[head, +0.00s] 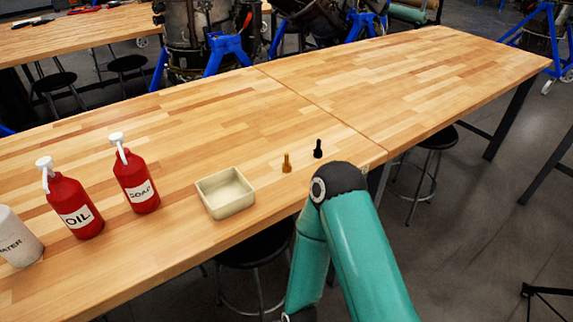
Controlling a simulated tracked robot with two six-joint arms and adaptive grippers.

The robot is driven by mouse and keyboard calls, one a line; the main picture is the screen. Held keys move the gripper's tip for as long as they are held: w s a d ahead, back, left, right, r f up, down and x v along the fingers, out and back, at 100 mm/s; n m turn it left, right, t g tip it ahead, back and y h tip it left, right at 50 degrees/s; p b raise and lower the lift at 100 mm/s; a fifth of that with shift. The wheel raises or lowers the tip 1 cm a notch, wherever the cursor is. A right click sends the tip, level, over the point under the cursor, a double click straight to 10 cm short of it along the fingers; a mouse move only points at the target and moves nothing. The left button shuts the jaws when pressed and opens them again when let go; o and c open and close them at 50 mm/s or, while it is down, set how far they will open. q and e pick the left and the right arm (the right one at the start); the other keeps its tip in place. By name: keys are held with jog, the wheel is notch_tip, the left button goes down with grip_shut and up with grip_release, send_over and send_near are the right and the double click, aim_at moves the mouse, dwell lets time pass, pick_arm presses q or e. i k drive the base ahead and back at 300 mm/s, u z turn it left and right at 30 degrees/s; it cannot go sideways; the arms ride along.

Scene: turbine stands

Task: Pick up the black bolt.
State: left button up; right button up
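The black bolt (318,148) stands upright on the wooden table (240,105), near its front edge and the seam between two tabletops. A brass-coloured bolt (287,163) stands upright just to its left, apart from it. A teal arm of mine is bent at a black joint just in front of the bolts and does not touch them in this view. Its gripper is not visible. My other gripper is out of view too.
A cream open tray (229,209), empty, sits left of the bolts. Red bottles marked SOAP (141,199) and OIL (85,227) and a white bottle (16,247) stand further left. The tabletop behind and right of the bolts is clear. Stools stand below.

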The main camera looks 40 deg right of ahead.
aim_at(318, 153)
jog(key=u, duration=1.75)
jog(key=i, duration=0.1)
jog(key=z, duration=3.05)
